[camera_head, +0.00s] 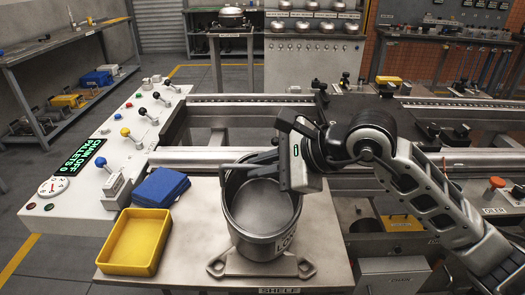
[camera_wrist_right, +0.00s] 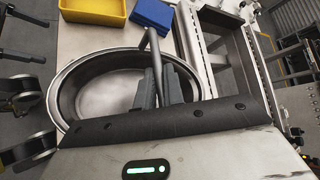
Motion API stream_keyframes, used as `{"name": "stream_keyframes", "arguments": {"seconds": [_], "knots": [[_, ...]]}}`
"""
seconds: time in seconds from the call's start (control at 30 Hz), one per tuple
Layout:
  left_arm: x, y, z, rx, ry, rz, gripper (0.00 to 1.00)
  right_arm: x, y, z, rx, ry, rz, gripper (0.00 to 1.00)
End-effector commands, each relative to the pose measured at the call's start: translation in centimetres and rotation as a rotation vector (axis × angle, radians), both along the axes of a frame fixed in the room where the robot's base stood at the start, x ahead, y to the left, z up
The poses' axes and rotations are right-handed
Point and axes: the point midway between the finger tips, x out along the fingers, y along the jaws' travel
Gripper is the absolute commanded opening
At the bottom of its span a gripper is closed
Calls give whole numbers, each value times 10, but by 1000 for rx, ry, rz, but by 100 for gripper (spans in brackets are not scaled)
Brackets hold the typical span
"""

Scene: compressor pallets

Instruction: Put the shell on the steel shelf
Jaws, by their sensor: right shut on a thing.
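The shell (camera_head: 262,235) is a round, open, grey metal pot with a label on its front and a foot plate with two eared ends. It is upright over the steel shelf (camera_head: 190,262), a bare metal top marked SHELF on its front edge. The foot plate appears to rest on the shelf; I cannot tell whether a thin gap remains. My right gripper (camera_head: 266,160) comes in from the right and is shut on the shell at its upper rim. In the right wrist view, the fingers (camera_wrist_right: 158,92) overlap the rim of the shell (camera_wrist_right: 66,100). My left gripper is not in view.
Behind is a conveyor frame (camera_head: 250,160); a control panel with levers (camera_head: 125,130) is at left. The shelf's front left and right parts are clear.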

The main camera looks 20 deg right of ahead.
Motion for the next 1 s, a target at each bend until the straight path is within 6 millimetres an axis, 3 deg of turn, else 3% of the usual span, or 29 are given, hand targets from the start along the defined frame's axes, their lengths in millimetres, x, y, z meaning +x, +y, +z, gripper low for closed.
{"name": "stream_keyframes", "arguments": {"seconds": [0.23,0.27,0.3,0.33,0.67,1.0], "knots": [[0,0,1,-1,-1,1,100,1,0,2,7,-9,-1,0],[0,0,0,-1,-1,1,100,0,0,-4,-1,6,-1,18],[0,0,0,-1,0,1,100,0,0,-4,-1,6,-1,29],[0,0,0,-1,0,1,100,0,0,-4,-1,6,-1,32],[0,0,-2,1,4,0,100,-2,-3,-1,-2,4,-1,32],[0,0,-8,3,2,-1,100,-36,-40,31,-8,2,-2,32]]}}
